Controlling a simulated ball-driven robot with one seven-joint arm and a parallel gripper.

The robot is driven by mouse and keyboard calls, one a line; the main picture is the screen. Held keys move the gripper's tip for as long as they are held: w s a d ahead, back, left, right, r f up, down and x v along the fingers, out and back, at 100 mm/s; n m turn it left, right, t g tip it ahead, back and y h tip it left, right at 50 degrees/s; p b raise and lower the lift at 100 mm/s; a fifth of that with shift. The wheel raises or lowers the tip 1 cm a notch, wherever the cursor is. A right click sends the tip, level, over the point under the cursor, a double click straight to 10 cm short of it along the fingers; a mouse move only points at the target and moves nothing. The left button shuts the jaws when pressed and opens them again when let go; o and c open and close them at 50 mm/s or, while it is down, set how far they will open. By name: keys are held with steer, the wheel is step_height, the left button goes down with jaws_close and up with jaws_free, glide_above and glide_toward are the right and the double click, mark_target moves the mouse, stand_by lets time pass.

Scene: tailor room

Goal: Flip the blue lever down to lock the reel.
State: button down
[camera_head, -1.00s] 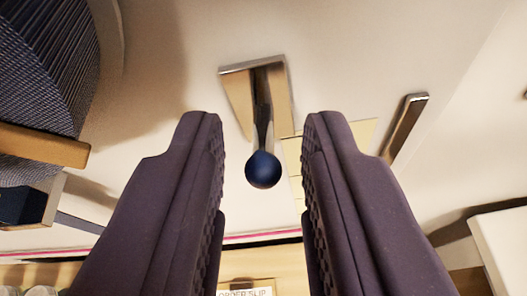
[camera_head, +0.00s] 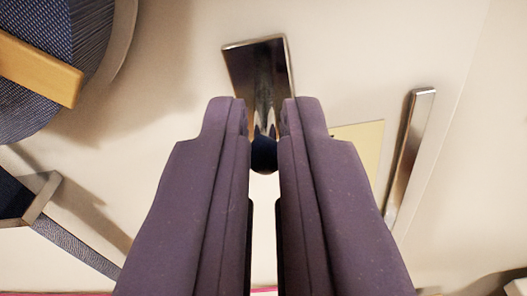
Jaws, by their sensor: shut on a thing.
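The blue lever's round knob (camera_head: 264,153) shows in the narrow gap between the fingers of my gripper (camera_head: 264,118). The fingers are shut on the knob, one on each side of it. The lever's shiny metal bracket (camera_head: 257,70) stands on the pale surface just beyond the fingertips. Most of the lever's stem is hidden by the fingers and the bracket's reflections. The blue fabric reel (camera_head: 150,14) is at the upper left, partly out of view, with a light wooden bar (camera_head: 38,68) across it.
A metal bar (camera_head: 409,155) lies to the right, beside a pale yellow paper (camera_head: 360,145).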

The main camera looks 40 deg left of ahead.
steer(key=shift+w+f+t+y+b, duration=0.1)
steer(key=shift+f+t+y+b, duration=0.55)
steer(key=shift+b, duration=1.25)
steer(key=shift+w+f+t+y+b, duration=0.1)
steer(key=shift+f+t+y+b, duration=0.1)
steer(key=shift+t+b, duration=1.3)
steer(key=shift+f+t+y+b, duration=0.45)
steer(key=shift+b, duration=1.85)
steer(key=c, duration=1.2)
jaws_free()
steer(key=shift+c, duration=0.2)
